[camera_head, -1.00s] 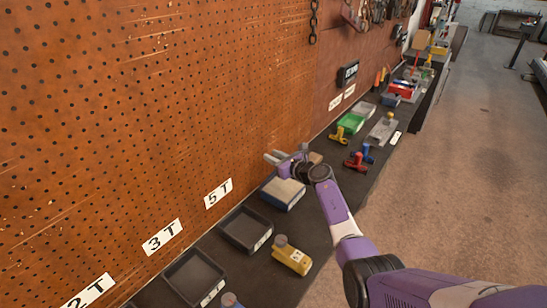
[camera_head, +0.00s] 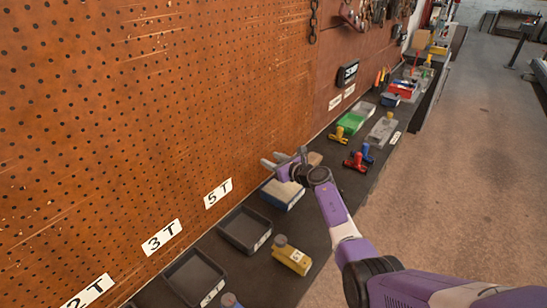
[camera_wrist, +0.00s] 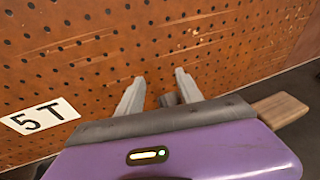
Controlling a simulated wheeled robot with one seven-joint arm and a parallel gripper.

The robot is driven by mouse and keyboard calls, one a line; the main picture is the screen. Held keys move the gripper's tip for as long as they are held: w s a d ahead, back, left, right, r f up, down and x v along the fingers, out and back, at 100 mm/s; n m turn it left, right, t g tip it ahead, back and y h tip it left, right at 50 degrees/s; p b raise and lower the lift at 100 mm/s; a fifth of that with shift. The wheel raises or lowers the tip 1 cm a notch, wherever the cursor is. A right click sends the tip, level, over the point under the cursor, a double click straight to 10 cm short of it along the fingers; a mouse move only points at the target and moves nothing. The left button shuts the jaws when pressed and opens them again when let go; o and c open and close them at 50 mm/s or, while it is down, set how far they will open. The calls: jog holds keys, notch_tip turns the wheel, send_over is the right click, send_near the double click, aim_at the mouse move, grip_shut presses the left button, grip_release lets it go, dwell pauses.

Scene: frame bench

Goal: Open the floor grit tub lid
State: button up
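No tub marked as floor grit can be read in either view. In the head view a blue tub (camera_head: 284,196) with a pale top stands on the dark bench by the 5T label, close below my gripper (camera_head: 271,160). I cannot tell whether that pale top is a lid or contents. In the wrist view my gripper (camera_wrist: 158,77) has its two grey fingers apart, pointing at the pegboard. A small grey-brown piece shows between them, partly hidden; I cannot tell what it is. I see nothing held.
An orange pegboard (camera_head: 150,110) rises behind the bench. Dark trays (camera_head: 244,230) and a yellow box (camera_head: 291,256) lie nearer. A wooden block (camera_wrist: 279,109) is right of my gripper. Red clamps (camera_head: 355,161) and a green tray (camera_head: 352,122) lie farther along. The floor at right is clear.

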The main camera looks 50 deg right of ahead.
jog(key=shift+r, duration=0.2)
dwell(0.3)
jog(key=p+v, duration=0.1)
jog(key=v, duration=0.6)
jog(key=shift+s+a, duration=0.1)
jog(key=shift+s, duration=0.25)
jog(key=shift+c, duration=0.2)
